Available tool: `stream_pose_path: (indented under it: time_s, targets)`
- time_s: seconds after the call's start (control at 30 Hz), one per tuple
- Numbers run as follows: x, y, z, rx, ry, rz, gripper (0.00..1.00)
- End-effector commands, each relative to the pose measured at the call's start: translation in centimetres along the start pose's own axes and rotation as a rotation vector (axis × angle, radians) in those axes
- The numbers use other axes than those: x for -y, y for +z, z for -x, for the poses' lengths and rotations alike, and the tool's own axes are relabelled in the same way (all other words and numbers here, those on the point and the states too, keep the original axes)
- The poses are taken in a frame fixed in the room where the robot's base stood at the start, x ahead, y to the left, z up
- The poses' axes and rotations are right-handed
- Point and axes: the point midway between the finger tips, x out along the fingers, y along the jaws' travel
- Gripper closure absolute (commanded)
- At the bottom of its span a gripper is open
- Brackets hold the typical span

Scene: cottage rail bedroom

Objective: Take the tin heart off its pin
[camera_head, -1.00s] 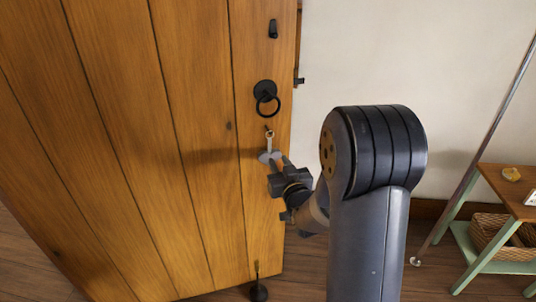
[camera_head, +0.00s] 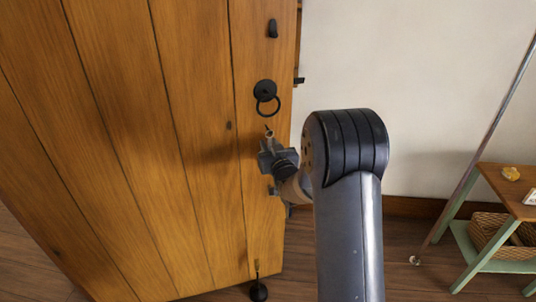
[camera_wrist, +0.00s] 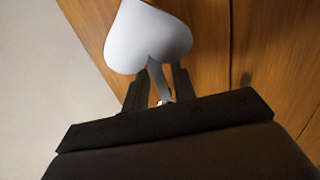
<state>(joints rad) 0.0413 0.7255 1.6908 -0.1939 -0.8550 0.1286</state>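The tin heart (camera_wrist: 147,37) is pale grey and flat, and fills the upper part of the wrist view. Its narrow stem (camera_wrist: 158,80) runs from the notch between its lobes down between my two fingers. My gripper (camera_wrist: 160,88) has one finger on each side of the stem, with slight gaps seeming to show, so it looks open around it. In the head view my gripper (camera_head: 266,148) is at the wooden door, just below the small pin (camera_head: 268,130). There my gripper hides most or all of the heart.
The plank door (camera_head: 190,120) carries a black ring handle (camera_head: 266,97) just above my gripper and a black doorstop (camera_head: 258,291) at its foot. A green-legged table (camera_head: 515,190) with a wicker basket (camera_head: 490,235) stands at the right. The pale wall beside the door is bare.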

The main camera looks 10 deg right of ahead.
Motion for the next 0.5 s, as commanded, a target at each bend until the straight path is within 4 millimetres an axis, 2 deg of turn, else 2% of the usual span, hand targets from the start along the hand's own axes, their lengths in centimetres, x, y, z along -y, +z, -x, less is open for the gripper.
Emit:
stream_pose_path:
  time_s: [0.13,0.43,0.5]
  targets:
    - [0.01,-0.01,0.01,0.0,0.0,0.0,0.75]
    - [0.01,-0.02,0.02,0.0,0.0,0.0,1.0]
    - [0.01,-0.04,0.02,0.0,0.0,0.0,1.0]
